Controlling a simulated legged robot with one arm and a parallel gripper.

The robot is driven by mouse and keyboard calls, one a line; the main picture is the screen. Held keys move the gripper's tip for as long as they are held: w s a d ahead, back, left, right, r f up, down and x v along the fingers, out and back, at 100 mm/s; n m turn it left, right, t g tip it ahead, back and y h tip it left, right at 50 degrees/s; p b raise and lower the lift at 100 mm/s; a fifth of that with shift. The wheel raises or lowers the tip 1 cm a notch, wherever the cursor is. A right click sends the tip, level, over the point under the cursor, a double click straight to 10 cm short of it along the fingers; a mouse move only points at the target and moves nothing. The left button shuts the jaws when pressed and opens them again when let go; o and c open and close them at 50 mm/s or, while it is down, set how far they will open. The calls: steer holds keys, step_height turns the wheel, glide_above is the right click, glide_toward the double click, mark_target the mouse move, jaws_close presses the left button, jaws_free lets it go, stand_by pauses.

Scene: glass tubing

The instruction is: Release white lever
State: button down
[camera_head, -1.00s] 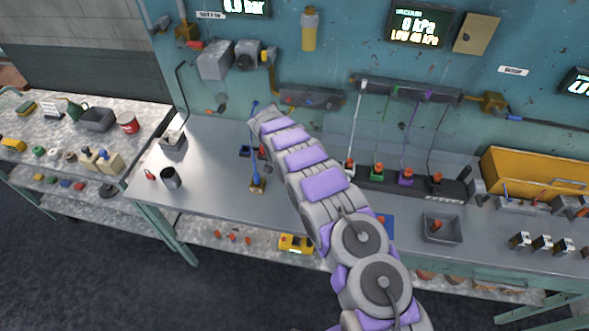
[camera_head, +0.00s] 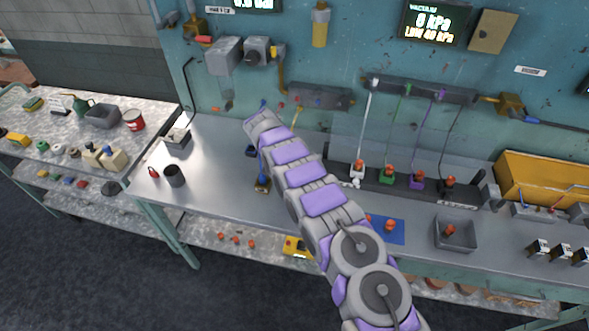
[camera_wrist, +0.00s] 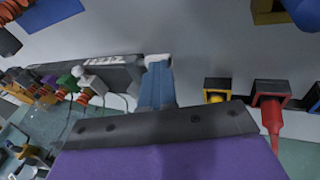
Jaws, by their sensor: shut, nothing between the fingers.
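The white lever (camera_wrist: 87,75) has a rounded white knob and shows in the wrist view, left of my fingers and clear of them. In the head view its small white end (camera_head: 355,183) shows low at the white station, close to my arm's right edge. Its exact tilt cannot be told. The white station's fitting (camera_head: 358,168) has an orange top and a white tube rising behind it. My gripper (camera_wrist: 157,65) is shut and empty in the wrist view. In the head view my arm reaches up-left, and the fingers cannot be made out.
Green (camera_head: 387,173) and purple (camera_head: 417,178) stations stand right of the white one. A red-handled socket (camera_wrist: 271,105) and a yellow one (camera_wrist: 217,92) are right of my fingers. A grey tray (camera_head: 456,235) is at the bench front.

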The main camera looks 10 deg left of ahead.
steer(key=shift+s+a+f, duration=0.1)
steer(key=shift+s+f, duration=0.2)
steer(key=shift+f, duration=0.15)
